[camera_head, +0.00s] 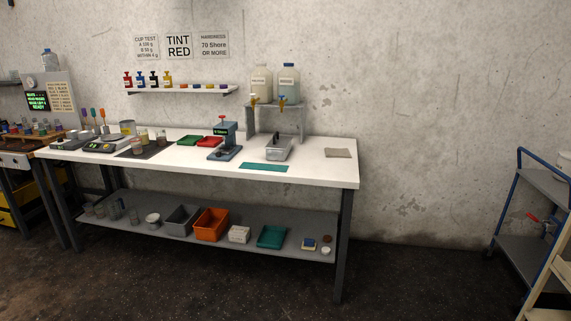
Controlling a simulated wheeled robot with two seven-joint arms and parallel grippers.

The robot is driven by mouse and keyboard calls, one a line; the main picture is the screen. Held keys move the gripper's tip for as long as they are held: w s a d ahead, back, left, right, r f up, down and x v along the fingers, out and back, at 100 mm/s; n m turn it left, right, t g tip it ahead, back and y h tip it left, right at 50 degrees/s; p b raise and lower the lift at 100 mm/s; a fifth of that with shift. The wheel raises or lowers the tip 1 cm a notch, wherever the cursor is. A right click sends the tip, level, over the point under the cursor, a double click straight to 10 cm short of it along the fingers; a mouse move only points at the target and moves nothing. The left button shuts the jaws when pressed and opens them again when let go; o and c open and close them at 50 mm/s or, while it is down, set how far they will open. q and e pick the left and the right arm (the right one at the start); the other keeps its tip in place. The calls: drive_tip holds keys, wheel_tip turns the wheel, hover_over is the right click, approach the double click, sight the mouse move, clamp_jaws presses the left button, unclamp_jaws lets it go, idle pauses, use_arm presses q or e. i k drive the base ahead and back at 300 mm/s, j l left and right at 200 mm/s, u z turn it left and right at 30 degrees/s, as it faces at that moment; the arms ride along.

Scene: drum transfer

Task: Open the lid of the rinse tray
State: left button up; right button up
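A grey metal tray (279,150) stands on the white workbench (315,172), below the taps of two large jugs. It is the likeliest rinse tray, but no label can be read on it. Whether a lid covers it is too small to tell. Neither of my grippers nor my arms show in the head view.
A teal mat (264,167) lies in front of the tray, and a grey cloth (338,153) lies to its right. A blue-grey press device (225,142) stands to its left. The lower shelf (290,248) holds several bins. Dark floor (410,285) is open to the right, before a blue-framed cart (522,185).

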sight(277, 142)
drive_tip(key=i+l+u, duration=0.1)
drive_tip(key=i, duration=1.65)
drive_tip(key=i+l+u, duration=0.1)
drive_tip(key=i+u, duration=0.25)
drive_tip(key=i+l+u, duration=0.65)
drive_tip(key=i, duration=0.15)
drive_tip(key=i+l+u, duration=0.2)
drive_tip(key=i+l, duration=0.05)
drive_tip(key=i, duration=0.1)
